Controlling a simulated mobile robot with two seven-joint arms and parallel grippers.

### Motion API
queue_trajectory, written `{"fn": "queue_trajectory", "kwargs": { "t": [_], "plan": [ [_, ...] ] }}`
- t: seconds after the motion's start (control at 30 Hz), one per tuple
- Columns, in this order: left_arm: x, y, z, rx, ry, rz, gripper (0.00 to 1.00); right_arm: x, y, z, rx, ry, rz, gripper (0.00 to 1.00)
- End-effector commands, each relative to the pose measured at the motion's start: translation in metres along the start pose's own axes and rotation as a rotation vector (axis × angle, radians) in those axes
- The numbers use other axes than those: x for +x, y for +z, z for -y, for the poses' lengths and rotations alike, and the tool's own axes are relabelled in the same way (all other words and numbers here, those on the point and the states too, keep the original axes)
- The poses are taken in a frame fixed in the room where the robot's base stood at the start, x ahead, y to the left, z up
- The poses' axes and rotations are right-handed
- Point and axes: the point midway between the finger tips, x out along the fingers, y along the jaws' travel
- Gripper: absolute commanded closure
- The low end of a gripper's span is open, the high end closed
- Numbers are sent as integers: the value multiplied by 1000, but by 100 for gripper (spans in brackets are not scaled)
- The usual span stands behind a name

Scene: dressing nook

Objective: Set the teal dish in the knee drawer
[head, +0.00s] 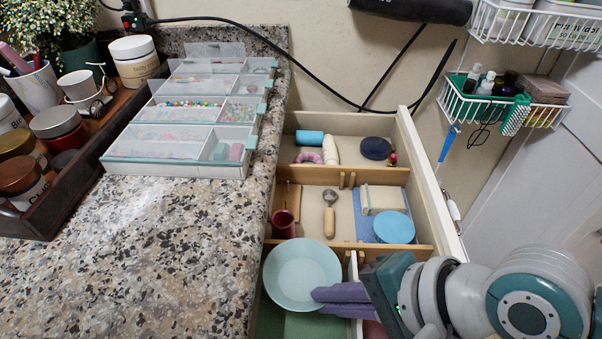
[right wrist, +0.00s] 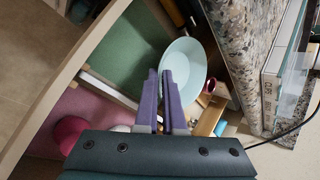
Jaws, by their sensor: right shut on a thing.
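The teal dish (head: 302,272) is a round, shallow, pale teal bowl. It is over the near left part of the open knee drawer (head: 432,185), beside the counter edge, and hides part of the compartment under it. My right gripper (head: 322,296), with purple fingers, comes in from the right and is shut on the dish's rim. The right wrist view shows the dish (right wrist: 187,72) at the fingertips (right wrist: 165,84), with the green-floored compartment (right wrist: 127,48) beside it. I cannot tell whether the dish touches the drawer floor. My left gripper is not in view.
Wooden dividers split the drawer. The middle section holds a dark red cup (head: 284,223), a scoop (head: 330,213) and a blue round lid (head: 394,227). The far section holds a blue cylinder (head: 310,137) and a dark blue oval thing (head: 376,148). A speckled counter (head: 170,250) borders the left.

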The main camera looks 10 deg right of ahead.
Motion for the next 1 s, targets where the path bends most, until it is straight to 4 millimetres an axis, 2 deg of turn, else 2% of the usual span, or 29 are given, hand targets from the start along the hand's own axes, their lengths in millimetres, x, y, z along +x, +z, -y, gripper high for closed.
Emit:
{"fn": "queue_trajectory", "kwargs": {
  "t": [0.5, 0.53, 0.77, 1.0],
  "plan": [
    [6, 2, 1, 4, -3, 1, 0, 9, -3, -6, 0, -2, 0, 100],
    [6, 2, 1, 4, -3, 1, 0, 9, -3, -7, 0, -1, 0, 90],
    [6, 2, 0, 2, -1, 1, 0, 9, -3, -7, 0, -1, 0, 65],
    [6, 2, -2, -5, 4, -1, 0, 8, -3, -7, 0, -1, 0, 64]
  ]
}}
